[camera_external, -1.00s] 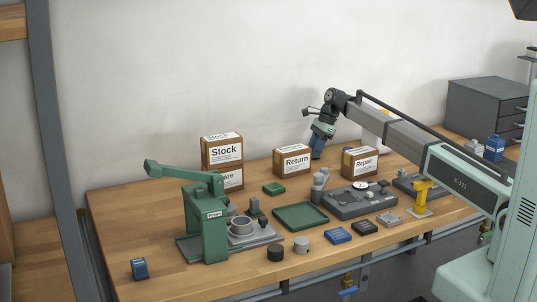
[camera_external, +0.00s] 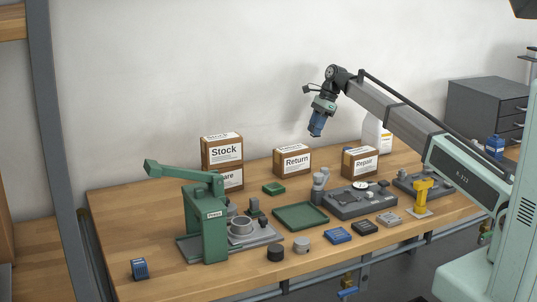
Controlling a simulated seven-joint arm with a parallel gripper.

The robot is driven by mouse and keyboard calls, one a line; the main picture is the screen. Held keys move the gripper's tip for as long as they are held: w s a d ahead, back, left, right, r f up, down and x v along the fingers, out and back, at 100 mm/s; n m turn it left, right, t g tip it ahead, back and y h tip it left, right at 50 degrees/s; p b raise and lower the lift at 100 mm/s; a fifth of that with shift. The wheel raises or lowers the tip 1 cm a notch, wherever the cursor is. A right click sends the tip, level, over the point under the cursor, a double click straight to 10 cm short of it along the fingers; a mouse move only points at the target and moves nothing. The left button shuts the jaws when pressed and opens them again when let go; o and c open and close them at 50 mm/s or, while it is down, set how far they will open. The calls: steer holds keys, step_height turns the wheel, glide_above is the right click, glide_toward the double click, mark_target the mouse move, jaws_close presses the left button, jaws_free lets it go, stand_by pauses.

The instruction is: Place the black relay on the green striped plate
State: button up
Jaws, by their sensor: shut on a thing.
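My gripper (camera_external: 320,113) is high above the back of the bench, between the Return and Repair boxes in the picture. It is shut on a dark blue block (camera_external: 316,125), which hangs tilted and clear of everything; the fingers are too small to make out. A flat black part (camera_external: 364,227), possibly the black relay, lies on the bench near the front edge, right of a blue part (camera_external: 338,236). A green tray (camera_external: 300,229) lies empty at the middle. A smaller green piece (camera_external: 273,188) lies behind it. I cannot make out stripes on either.
A green press (camera_external: 207,222) stands left of the tray. Cardboard boxes marked Stock (camera_external: 222,150), Return (camera_external: 293,161) and Repair (camera_external: 361,162) stand at the back. A grey fixture (camera_external: 358,204) and yellow stand (camera_external: 422,197) are at right. The front left is mostly clear.

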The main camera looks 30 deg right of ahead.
steer(key=shift+a+r, duration=0.1)
steer(key=shift+r, duration=0.5)
steer(key=s+a, duration=0.2)
steer(key=a, duration=0.4)
steer(key=s+a+r+n, duration=0.1)
steer(key=s+a, duration=0.1)
steer(key=a, duration=0.4)
steer(key=s+a+n+g, duration=0.1)
steer(key=s+a, duration=0.1)
steer(key=a, duration=0.4)
steer(key=shift+s+r, duration=0.3)
steer(key=shift+r, duration=0.1)
steer(key=s+a+n, duration=0.2)
steer(key=s+a, duration=0.4)
steer(key=a, duration=0.1)
glide_above(269, 187)
steer(key=d, duration=0.1)
steer(key=shift+s+d+f+m, duration=0.1)
steer(key=shift+f+m, duration=0.35)
steer(key=shift+f, duration=1.15)
steer(key=shift+w+d+f+m, duration=0.15)
steer(key=shift+f+m, duration=0.35)
steer(key=shift+f, duration=1.1)
steer(key=shift+s+d+f+m, duration=0.15)
steer(key=shift+f+m, duration=0.3)
steer(key=shift+f, duration=1.15)
